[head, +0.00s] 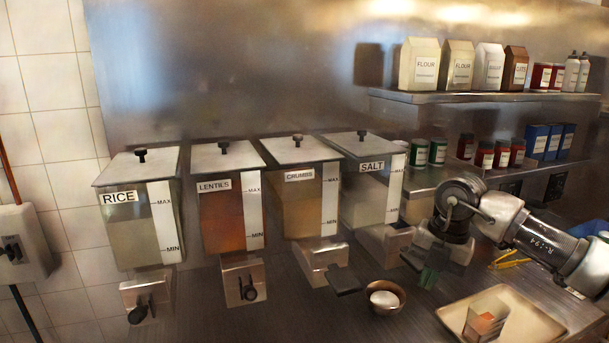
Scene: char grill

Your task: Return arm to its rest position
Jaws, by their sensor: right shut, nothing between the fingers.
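My right arm comes in from the right edge. Its gripper (430,273) points down, shut and empty, in front of the counter just right of the salt dispenser (362,190). The gripper is above the counter and apart from the small brown bowl (386,309), which holds something white and stands to its lower left. My left gripper is not in view.
Rice (130,220), lentils (222,215) and crumbs (300,195) dispensers stand in a row on the left. A tray (545,325) with a small carton (485,320) lies below my right arm. Shelves (480,97) with packets and jars are behind it.

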